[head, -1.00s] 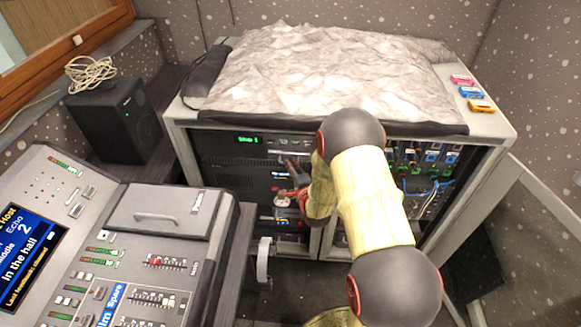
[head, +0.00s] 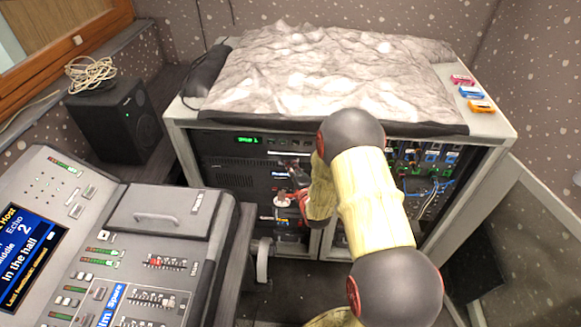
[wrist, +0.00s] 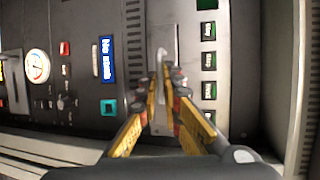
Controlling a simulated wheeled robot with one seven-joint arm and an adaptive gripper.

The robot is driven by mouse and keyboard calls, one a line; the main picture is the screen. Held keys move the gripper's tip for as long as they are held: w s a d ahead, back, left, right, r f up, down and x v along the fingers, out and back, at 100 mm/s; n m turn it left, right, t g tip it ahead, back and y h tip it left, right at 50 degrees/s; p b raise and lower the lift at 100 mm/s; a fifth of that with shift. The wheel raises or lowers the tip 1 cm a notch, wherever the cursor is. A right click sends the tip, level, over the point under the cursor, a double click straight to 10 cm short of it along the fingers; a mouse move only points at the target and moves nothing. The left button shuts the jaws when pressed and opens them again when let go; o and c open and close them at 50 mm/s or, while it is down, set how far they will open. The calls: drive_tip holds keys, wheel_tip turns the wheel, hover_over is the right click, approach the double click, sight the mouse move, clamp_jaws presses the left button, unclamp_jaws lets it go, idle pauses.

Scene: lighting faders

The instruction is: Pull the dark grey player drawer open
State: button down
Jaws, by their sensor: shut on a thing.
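The dark grey player drawer front (wrist: 167,38) is a narrow dark grey strip with a pale handle (wrist: 160,56) in the wrist view. My gripper (wrist: 163,82) has its two yellow fingers closed together on this handle, with the tips at its middle. In the head view my gripper (head: 303,193) is at the front of the equipment rack, partly behind my own arm. The drawer is mostly hidden there. How far it stands out from the rack cannot be told.
The rack (head: 185,122) carries a crumpled grey cover (head: 320,70). The mixing desk (head: 150,215) stands close at left. Patch cables (head: 430,190) hang at right.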

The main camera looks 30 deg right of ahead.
drive_tip(key=s+a, duration=0.7)
drive_tip(key=s, duration=0.4)
drive_tip(key=shift+a+p, duration=0.15)
drive_tip(key=shift+p, duration=0.2)
drive_tip(key=c, duration=2.1)
unclamp_jaws()
drive_tip(key=shift+w, duration=0.1)
drive_tip(key=shift+o, duration=0.7)
drive_tip(key=v, duration=1.2)
